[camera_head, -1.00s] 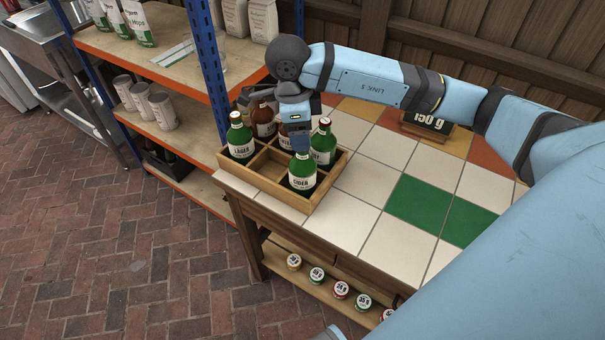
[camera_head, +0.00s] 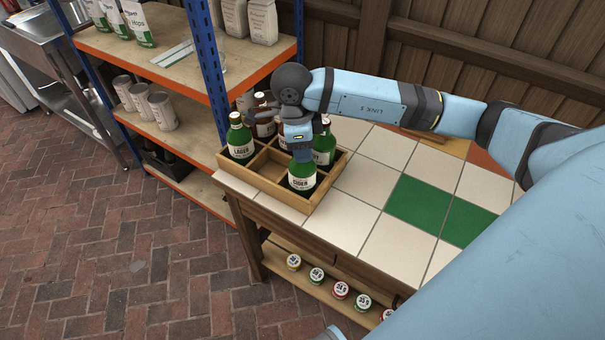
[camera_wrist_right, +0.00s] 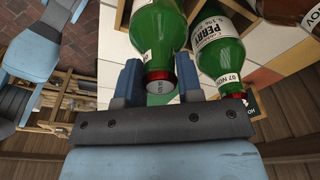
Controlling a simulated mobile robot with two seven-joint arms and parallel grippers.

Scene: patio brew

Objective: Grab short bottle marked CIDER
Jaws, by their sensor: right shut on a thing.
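The short green bottle marked CIDER (camera_head: 302,177) stands in the front right compartment of the wooden crate (camera_head: 262,187). My right gripper (camera_head: 301,153) comes down from above and is shut on its neck. In the right wrist view, the fingers (camera_wrist_right: 158,85) sit on either side of the red-capped neck of a green bottle (camera_wrist_right: 159,40), its label mostly cut off. A green PERRY bottle (camera_wrist_right: 216,45) is beside it, close to one finger. My left gripper is not in view.
A green LAGER bottle (camera_head: 240,140) stands in the crate's left corner, with brown bottles (camera_head: 265,121) behind. A blue shelf post (camera_head: 213,75) rises close to the crate's left. Tiled tabletop (camera_head: 375,180) to the right is clear.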

